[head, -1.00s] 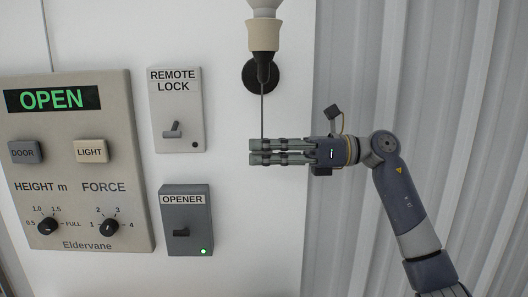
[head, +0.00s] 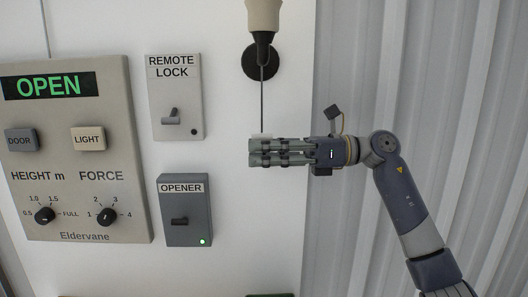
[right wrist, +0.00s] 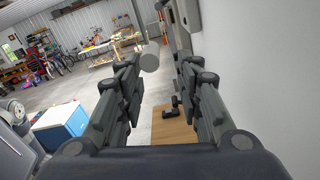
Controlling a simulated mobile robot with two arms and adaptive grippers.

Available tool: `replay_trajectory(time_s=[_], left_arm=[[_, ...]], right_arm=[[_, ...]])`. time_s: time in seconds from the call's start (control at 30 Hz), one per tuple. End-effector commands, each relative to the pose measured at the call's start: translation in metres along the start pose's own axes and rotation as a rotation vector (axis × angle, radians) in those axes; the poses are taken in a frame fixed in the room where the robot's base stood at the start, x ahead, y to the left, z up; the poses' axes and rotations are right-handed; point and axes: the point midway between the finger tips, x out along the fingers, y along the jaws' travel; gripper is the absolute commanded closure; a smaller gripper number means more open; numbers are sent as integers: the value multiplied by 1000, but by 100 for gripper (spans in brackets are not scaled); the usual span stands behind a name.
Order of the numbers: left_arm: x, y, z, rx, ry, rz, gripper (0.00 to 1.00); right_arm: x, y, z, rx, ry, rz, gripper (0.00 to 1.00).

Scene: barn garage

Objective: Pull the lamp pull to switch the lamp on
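The lamp (head: 263,14) shows only its cream socket at the top edge of the head view, above a round black wall mount. A thin cord hangs from it to the lamp pull (head: 262,136), a pale piece just above my right gripper's fingers, its lower part hidden. My right gripper (head: 252,152) points left. In the right wrist view the pull is a grey cylinder (right wrist: 150,57) near the left fingertip, with clear room to the right finger. The right fingers (right wrist: 158,80) are apart; contact with the pull cannot be told. My left gripper is not in view.
Left of the lamp on the white wall are a control panel (head: 120,180) reading OPEN, a REMOTE LOCK switch box (head: 187,95) and an OPENER box (head: 185,225) with a green light. Corrugated metal (head: 460,80) stands behind my right arm. A wooden surface (right wrist: 172,128) lies below.

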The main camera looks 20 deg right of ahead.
Motion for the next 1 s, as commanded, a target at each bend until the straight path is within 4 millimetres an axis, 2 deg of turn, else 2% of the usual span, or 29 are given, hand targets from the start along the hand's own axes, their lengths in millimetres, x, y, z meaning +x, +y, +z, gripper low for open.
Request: replay_trajectory(time_s=[0.23,0.7,0.8,1.0], left_arm=[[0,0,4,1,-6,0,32],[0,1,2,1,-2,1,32],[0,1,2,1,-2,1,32],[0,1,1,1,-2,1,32]], right_arm=[[-10,0,1,0,-2,-2,67],[-101,-1,0,1,-1,-3,67],[-112,-1,0,1,0,-3,67],[-121,0,0,1,0,0,67]])
